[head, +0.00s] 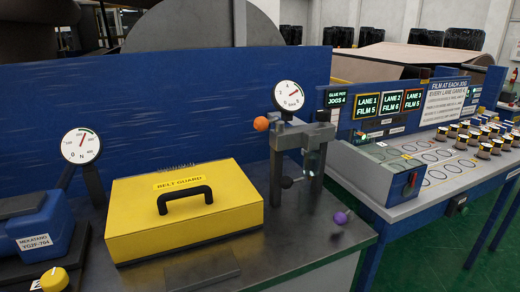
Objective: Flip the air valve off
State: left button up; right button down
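A grey metal air unit (303,136) stands on dark posts at the right end of the dark bench. A round white gauge (289,95) sits on top, its pointer toward the upper right. An orange ball knob (261,124) sticks out at the unit's left. A clear bowl (312,161) hangs below it, with a small dark knob (287,182) beside it. A purple ball knob (340,217) is lower, at the bench's right edge. No label shows which knob belongs to the air valve. Neither of my grippers is in view.
A yellow belt guard (184,222) with a black handle fills the bench's middle. A blue motor (35,235), a yellow knob (54,280) and a second gauge (81,146) are at left. A blue panel (180,105) stands behind. A table (395,205) with several rolls is at right.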

aim_at(261, 124)
jog(key=u, duration=3)
jog(key=k, duration=1.55)
jog(key=z, duration=1.35)
